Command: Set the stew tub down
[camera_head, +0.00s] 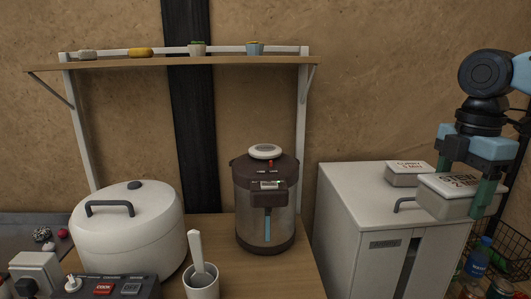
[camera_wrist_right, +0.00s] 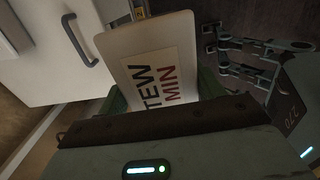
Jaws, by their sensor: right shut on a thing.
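The stew tub (camera_head: 447,199) is a pale box with a light lid whose label reads STEW. My right gripper (camera_head: 464,186) is shut on it, with one green finger on each side. The tub is held about level, in front of the right part of the white cabinet (camera_head: 345,196). I cannot tell whether it touches the cabinet top. In the right wrist view the labelled lid (camera_wrist_right: 155,60) shows between the fingers (camera_wrist_right: 160,98). A similar tub, its label seeming to read CURRY (camera_head: 407,178), stands on the cabinet top behind it. My left gripper is not in view.
The cabinet top has bare room left of the tubs. A water boiler (camera_head: 266,205), a white rice cooker (camera_head: 127,232) and a cup with a paddle (camera_head: 202,284) stand on the wooden counter. A wire basket (camera_head: 510,255) with bottles is at right. A shelf (camera_head: 180,63) hangs above.

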